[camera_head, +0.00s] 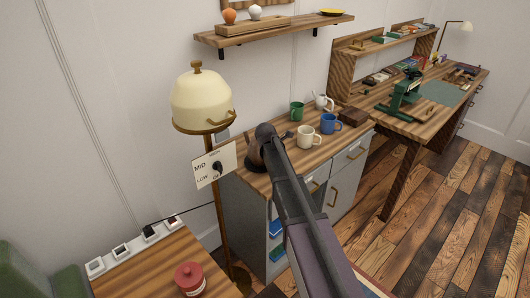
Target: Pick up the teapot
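A small white teapot (322,102) stands upright at the back right of the wooden top of a grey cabinet (245,215), by the wall. A green mug (297,111) is left of it, and a blue mug (328,124) and a cream mug (306,137) stand in front of it. My dark arm reaches up from the bottom of the picture across the cabinet's left part. It is well left of the teapot and apart from it. I cannot make out my gripper's fingers.
A brown box (353,117) sits right of the blue mug. A brass lamp (202,100) stands left of the cabinet. A wall shelf (275,34) hangs above. A workbench (420,128) with a green tool is at right. Plank floor is clear at lower right.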

